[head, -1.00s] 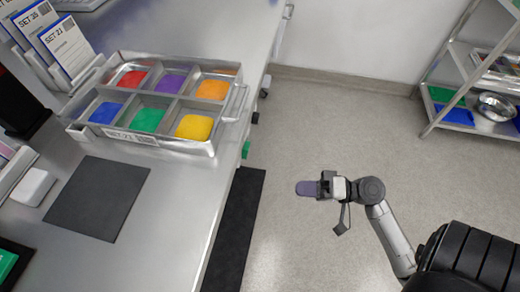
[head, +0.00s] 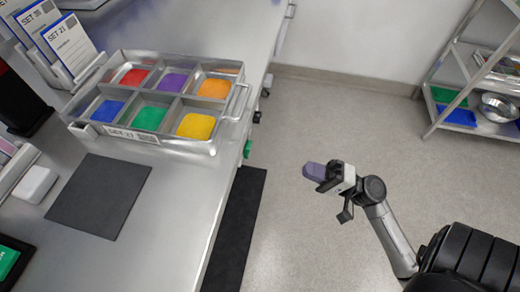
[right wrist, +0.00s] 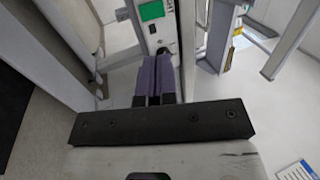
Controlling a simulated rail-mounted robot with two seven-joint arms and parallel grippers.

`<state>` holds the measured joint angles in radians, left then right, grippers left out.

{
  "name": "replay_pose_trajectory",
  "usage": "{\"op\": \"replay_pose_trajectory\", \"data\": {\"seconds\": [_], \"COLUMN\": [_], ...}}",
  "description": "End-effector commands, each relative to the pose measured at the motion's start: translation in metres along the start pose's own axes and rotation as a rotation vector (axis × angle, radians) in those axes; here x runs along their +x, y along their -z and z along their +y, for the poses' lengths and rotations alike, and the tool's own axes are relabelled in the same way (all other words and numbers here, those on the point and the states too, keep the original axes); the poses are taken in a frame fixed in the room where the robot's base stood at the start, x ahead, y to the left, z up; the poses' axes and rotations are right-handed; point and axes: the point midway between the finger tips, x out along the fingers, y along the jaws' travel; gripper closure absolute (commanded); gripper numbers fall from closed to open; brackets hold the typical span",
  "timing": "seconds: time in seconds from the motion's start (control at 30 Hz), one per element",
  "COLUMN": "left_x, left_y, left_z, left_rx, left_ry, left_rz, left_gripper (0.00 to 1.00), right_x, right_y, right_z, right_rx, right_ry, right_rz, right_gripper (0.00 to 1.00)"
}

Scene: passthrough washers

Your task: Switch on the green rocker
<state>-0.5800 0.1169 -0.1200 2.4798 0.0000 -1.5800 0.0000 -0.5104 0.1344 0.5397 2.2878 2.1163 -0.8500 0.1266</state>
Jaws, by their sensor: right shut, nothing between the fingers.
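A small green part (head: 247,148) sticks out at the right edge of the steel bench, below the sorting tray; it looks like the green rocker, but it is too small to tell its position. In the right wrist view a green face (right wrist: 152,10) sits on a pale upright panel, above a small black part. My right gripper (head: 312,171) is over the open floor to the right of the bench, apart from the green part. Its purple fingers (right wrist: 157,78) are closed together and empty, below the green face in the wrist view. My left gripper is out of view.
The steel bench (head: 180,205) bears a divided tray (head: 232,118) with coloured compartments and a dark mat (head: 98,197). A black floor mat (head: 238,225) lies along the bench. A wire shelf (head: 440,112) stands at the far right. The floor between is clear.

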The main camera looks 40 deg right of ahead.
Motion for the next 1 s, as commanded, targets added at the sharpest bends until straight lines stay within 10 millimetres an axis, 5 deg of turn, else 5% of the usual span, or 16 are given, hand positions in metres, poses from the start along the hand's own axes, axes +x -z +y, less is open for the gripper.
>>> {"op": "replay_pose_trajectory", "data": {"seconds": [0.6,1.0], "left_x": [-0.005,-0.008], "left_y": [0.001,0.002], "left_z": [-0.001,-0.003], "left_rx": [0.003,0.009], "left_ry": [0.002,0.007], "left_rz": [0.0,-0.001], "left_gripper": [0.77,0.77], "right_x": [0.101,0.135], "right_y": [0.0,0.0], "right_z": [-0.002,0.0], "right_rx": [-0.004,-0.001], "right_ry": [0.003,-0.001], "right_rz": [-0.003,0.0], "right_gripper": [1.0,1.0]}}
